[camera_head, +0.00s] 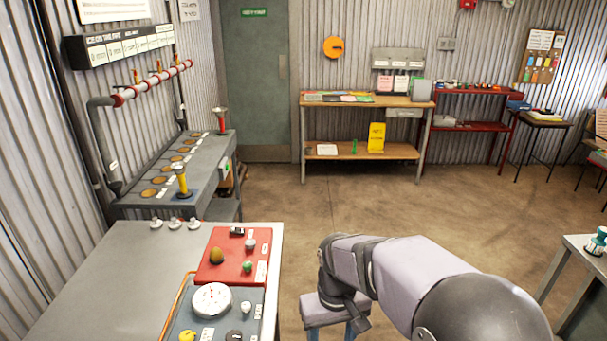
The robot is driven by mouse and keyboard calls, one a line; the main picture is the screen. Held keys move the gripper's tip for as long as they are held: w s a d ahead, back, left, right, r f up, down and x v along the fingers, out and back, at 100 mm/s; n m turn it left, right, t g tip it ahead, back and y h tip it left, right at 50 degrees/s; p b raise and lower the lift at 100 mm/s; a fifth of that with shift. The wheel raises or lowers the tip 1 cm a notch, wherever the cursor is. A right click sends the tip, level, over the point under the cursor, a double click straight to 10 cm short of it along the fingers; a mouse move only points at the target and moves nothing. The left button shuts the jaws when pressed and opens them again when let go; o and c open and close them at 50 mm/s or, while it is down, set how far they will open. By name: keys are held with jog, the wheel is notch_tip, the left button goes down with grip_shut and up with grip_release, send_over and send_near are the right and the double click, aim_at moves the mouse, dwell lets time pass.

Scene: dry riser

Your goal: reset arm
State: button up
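My arm enters from the lower right of the head view and reaches left over the floor, bending down at its far joint. No gripper fingers can be made out; the end of my arm is hidden or out of the picture. The part of the arm that shows is beside the right edge of the grey table (110,270) and does not appear to touch it.
On the grey table are a red board (226,273) with small objects, a white dial (212,299) and several small knobs. A grey bench (205,165) with round openings stands behind. A wooden workbench (345,102) is at the back. Mid-floor is clear.

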jog(key=s+d+f+m, duration=0.2)
jog(key=s+d+f, duration=0.1)
jog(key=s+d, duration=0.6)
jog(key=s, duration=0.4)
jog(key=shift+f+m, duration=0.2)
jog(key=shift+m, duration=0.2)
dwell(1.0)
jog(key=n+t+y+b, duration=0.1)
jog(key=n+t+b, duration=0.3)
jog(key=b, duration=0.2)
send_near(233, 338)
jog(key=f, duration=0.1)
jog(key=shift+p+x, duration=0.8)
jog(key=shift+x, duration=3)
jog(key=shift+w+r, duration=0.1)
jog(key=shift+w, duration=0.05)
